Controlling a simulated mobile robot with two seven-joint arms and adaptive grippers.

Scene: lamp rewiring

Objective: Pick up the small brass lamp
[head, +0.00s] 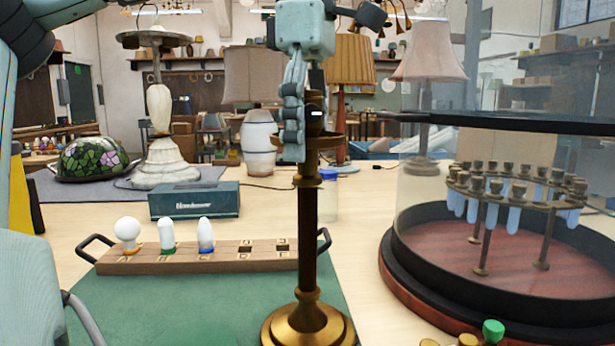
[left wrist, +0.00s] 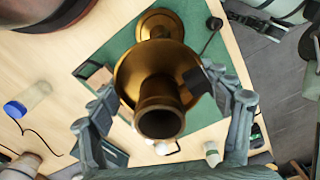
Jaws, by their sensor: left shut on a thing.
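The small brass lamp (head: 310,230) stands upright in the middle of the head view, with a slim dark column, a small dish near its top and a round base cut by the lower edge. My left gripper (head: 303,122) comes down from above and is shut on the lamp's upper part, near the dish. In the left wrist view the lamp's open top (left wrist: 160,118) lies between the two fingers of my left gripper (left wrist: 165,90). I cannot tell whether the base touches the green mat (head: 200,308). My right gripper is not in view.
A wooden rack (head: 190,262) with several bulbs stands left of the lamp, before a teal box (head: 195,201). A glass-walled round case (head: 400,262) with a dark rim is close on the right. Larger lamps, one with a white body (head: 258,145), stand behind.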

